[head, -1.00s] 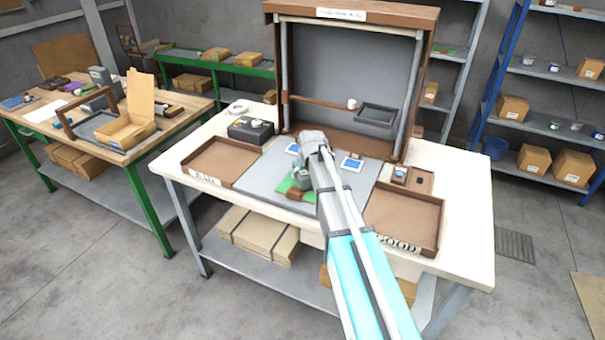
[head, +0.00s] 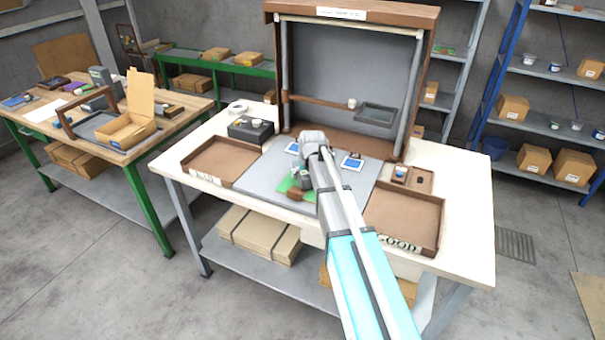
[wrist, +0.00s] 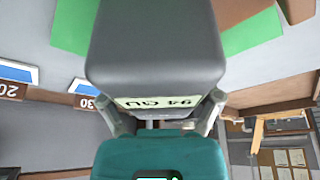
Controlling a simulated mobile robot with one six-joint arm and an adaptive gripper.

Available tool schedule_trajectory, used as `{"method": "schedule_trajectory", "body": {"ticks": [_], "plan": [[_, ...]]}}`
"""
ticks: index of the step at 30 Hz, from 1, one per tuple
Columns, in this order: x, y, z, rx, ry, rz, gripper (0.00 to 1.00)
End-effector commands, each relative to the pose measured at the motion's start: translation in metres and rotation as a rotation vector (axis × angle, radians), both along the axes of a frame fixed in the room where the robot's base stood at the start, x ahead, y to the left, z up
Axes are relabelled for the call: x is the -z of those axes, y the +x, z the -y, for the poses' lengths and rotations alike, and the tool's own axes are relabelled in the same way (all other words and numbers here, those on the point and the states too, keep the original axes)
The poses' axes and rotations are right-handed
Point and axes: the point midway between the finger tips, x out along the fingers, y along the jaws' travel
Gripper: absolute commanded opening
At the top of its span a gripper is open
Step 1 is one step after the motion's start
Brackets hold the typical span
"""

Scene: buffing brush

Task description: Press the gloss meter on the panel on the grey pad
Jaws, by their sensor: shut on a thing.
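The gloss meter (wrist: 158,50) is a grey block with a pale display reading "94 GU", upside down in the wrist view. My gripper (wrist: 165,118) is shut on it, one finger at each side. In the head view my gripper (head: 305,172) is over the grey pad (head: 258,172), largely hidden by my arm. The green panel (head: 284,185) lies on the pad, partly covered; it also shows on both sides of the meter in the wrist view (wrist: 250,32). The meter's underside is hidden, so I cannot tell whether it touches the panel.
Blue-and-white cards (head: 352,163) lie at the pad's back. A brown tray (head: 222,160) stands left and another, marked GOOD (head: 405,215), stands right. A dark box (head: 250,130) sits behind the left tray. A tall framed booth (head: 350,75) rises at the back.

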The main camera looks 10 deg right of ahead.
Motion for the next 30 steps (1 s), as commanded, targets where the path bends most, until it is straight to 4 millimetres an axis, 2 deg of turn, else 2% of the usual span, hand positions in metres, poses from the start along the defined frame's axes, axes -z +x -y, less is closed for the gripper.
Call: {"method": "schedule_trajectory", "body": {"ticks": [30], "plan": [[0.0081,0.0,0.0,0.0,0.0,0.0,0.36]]}}
